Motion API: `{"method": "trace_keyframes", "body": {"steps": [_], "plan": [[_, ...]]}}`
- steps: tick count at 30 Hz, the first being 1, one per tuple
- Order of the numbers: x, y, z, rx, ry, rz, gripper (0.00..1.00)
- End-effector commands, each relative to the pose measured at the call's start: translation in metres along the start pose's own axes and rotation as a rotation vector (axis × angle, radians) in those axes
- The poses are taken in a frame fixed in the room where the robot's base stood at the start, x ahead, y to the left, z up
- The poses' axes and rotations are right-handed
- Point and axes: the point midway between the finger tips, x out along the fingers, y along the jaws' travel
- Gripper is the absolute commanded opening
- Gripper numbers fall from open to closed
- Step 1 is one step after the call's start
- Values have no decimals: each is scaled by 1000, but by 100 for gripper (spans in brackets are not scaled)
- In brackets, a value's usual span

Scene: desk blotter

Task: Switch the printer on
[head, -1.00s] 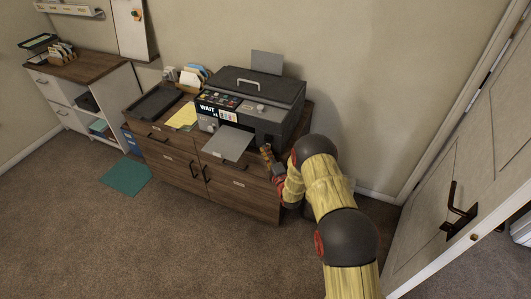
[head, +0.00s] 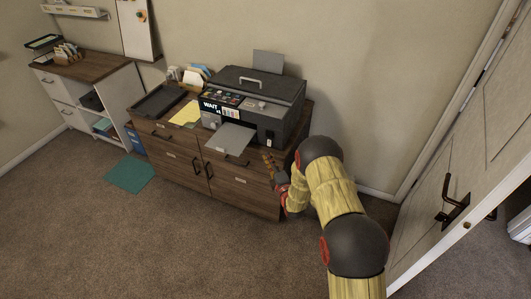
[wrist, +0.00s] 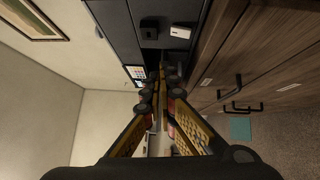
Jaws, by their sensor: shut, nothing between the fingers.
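My gripper (head: 266,156) is shut and empty, in front of the printer's right part and near the cabinet's top edge. In the wrist view its fingertips (wrist: 163,70) meet just short of the printer's face, seemingly apart from it.
The wooden cabinet (head: 243,190) has drawers with dark handles. A black tray (head: 160,100), yellow paper (head: 186,113) and a card holder stand left of the printer. A door (head: 470,165) stands at the right.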

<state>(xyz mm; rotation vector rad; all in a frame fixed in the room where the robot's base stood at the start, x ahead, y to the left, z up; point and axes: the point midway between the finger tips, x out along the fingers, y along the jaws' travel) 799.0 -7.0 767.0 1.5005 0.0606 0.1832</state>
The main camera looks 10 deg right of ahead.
Motion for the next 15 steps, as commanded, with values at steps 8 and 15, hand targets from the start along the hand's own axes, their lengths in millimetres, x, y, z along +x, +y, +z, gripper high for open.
{"method": "trace_keyframes", "body": {"steps": [8,15], "plan": [[-36,8,1,-1,0,-1,0],[-42,8,1,0,0,-1,0]]}}
